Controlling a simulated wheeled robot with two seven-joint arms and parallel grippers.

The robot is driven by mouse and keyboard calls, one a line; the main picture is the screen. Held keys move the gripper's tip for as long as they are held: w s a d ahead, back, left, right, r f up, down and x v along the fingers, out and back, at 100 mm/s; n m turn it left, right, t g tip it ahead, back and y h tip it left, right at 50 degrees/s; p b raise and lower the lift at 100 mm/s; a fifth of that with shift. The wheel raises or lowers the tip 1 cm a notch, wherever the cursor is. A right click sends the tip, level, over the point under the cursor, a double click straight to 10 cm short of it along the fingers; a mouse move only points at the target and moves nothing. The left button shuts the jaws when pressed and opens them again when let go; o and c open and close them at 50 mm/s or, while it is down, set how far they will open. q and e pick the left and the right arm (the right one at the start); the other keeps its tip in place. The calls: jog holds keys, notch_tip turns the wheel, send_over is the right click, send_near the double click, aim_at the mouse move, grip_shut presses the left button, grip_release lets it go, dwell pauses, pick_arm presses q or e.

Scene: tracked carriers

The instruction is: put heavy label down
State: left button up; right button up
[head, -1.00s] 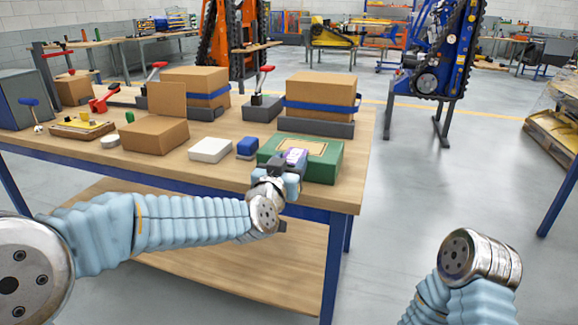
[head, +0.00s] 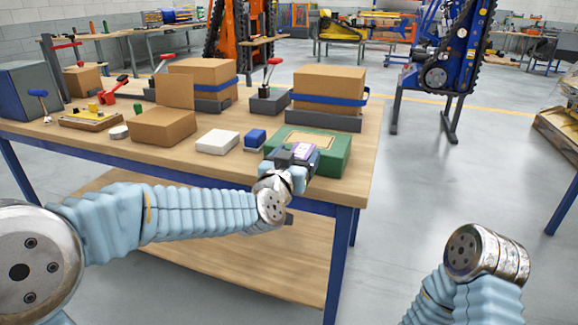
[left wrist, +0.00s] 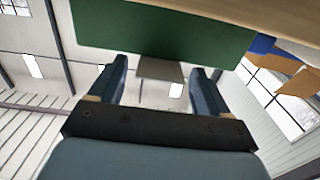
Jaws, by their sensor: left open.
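A small label piece (head: 303,152), purple and white on top, is at the green box (head: 337,160) near the front right of the workbench. My left gripper (head: 297,156) is over the front part of that box, with its dark fingers on either side of the label. In the left wrist view its two blue fingers (left wrist: 160,85) are apart. A grey plate-like piece, probably the label (left wrist: 160,69), shows between them with a gap on each side, against the edge of the green box (left wrist: 160,35). Its contact with the box is hidden. My right gripper is out of view.
A blue block (head: 255,138) and a white box (head: 214,142) sit left of the green box. A carton with a blue strap (head: 327,88) stands behind it on a dark base. The workbench (head: 363,185) ends close to its right, with open floor beyond.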

pick_arm(q)
jog(key=b+v, duration=0.2)
jog(key=v, duration=1)
jog(key=a+f+n+g+y, duration=0.25)
jog(key=f+g, duration=0.55)
jog(key=f, duration=2.2)
jog(key=s+a+f+n+g, duration=0.1)
jog(key=s+f+g, duration=0.3)
jog(key=s+f, duration=0.6)
jog(key=s+a+f+n+g+h, duration=0.1)
jog(key=s+a+f+n+g, duration=0.1)
jog(key=s+f, duration=0.8)
notch_tip(320, 180, down, 3)
jog(key=a+g, duration=0.1)
jog(key=g, duration=0.1)
jog(key=shift+a+g, duration=0.3)
jog(key=shift+w, duration=0.1)
